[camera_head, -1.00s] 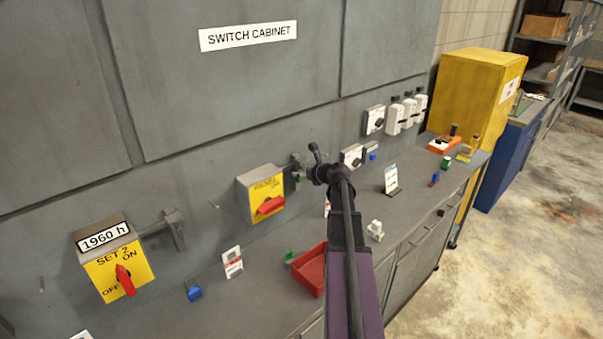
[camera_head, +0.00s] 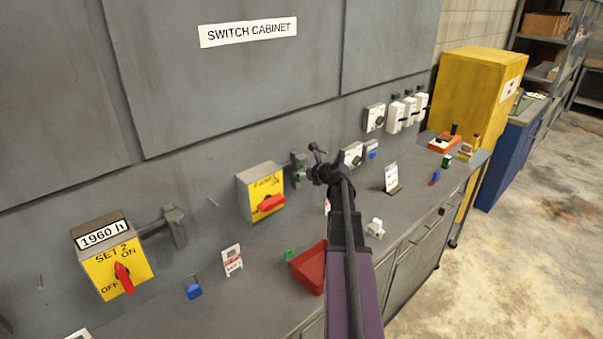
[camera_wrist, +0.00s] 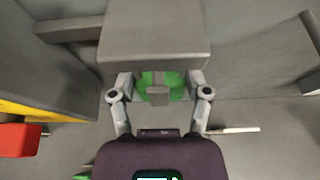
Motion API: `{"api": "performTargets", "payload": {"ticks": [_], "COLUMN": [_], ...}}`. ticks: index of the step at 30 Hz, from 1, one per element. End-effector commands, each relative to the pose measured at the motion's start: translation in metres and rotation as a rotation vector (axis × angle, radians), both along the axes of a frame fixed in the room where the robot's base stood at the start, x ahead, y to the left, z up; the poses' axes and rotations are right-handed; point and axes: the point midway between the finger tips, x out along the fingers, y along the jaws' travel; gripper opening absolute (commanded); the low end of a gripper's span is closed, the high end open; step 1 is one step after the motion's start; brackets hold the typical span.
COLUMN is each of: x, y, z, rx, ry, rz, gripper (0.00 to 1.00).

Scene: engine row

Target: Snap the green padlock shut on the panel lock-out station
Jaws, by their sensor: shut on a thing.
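My gripper (camera_wrist: 160,95) is shut on a green padlock (camera_wrist: 172,80), seen between the fingers in the wrist view. A grey block (camera_wrist: 154,35) on a bracket arm stands right above and partly covers the padlock, so I cannot tell whether the shackle is closed or through anything. In the head view my gripper (camera_head: 308,173) is at the grey bracket (camera_head: 299,158) just right of the yellow switch box (camera_head: 260,190) with a red handle. A little of the green padlock shows there (camera_head: 301,174). I cannot tell whether padlock and bracket touch.
Another yellow box (camera_head: 112,260) with a red handle and its own bracket (camera_head: 174,228) is at the left. The bench below holds a red tray (camera_head: 311,268), a green item (camera_head: 289,254), a blue padlock (camera_head: 194,291) and a white tag (camera_head: 232,259). White switches (camera_head: 352,154) are to the right.

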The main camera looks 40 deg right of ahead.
Motion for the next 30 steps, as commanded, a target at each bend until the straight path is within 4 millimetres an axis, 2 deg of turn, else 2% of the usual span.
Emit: {"api": "performTargets", "payload": {"ticks": [2,3,6,20,30], "x": [0.0,0.0,0.0,0.0,0.0], "y": [0.0,0.0,0.0,0.0,0.0], "z": [0.0,0.0,0.0,0.001,0.012], "rx": [0.0,0.0,0.0,0.0,0.0], "ry": [0.0,0.0,0.0,0.0,0.0], "rz": [0.0,0.0,0.0,0.0,0.0], "gripper": [0.05,0.74,1.0,1.0,1.0]}}
